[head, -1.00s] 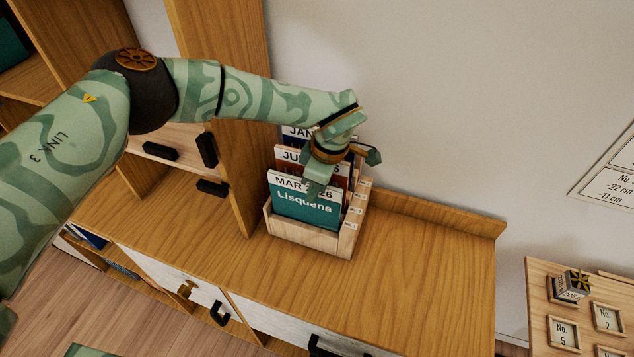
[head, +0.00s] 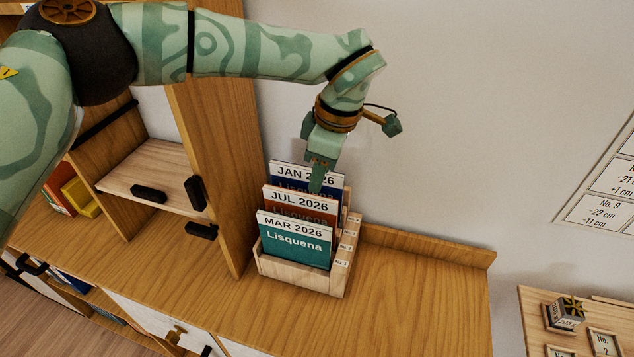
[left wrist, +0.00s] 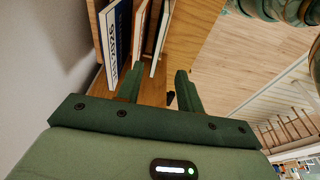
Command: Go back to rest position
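My left gripper (head: 316,182) is above the wooden magazine rack, in front of the JAN 2026 magazine (head: 284,172) in the picture. In the left wrist view its two fingers (left wrist: 160,88) stand apart with nothing held between them. The rack (head: 300,282) holds magazines in stepped slots: the teal MAR 2026 (head: 294,243) in front, the orange JUL 2026 (head: 300,202) behind it, and the blue JAN 2026 at the back. The left wrist view shows upper edges of magazines (left wrist: 113,40) beyond the fingers. My right gripper is out of view.
The rack stands on a wooden cabinet top (head: 410,295) with a low back ledge (head: 430,245). A wooden shelf unit (head: 210,140) rises close on its left. The cabinet top right of the rack is clear. A side table (head: 530,310) with small frames and a cube stands at lower right.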

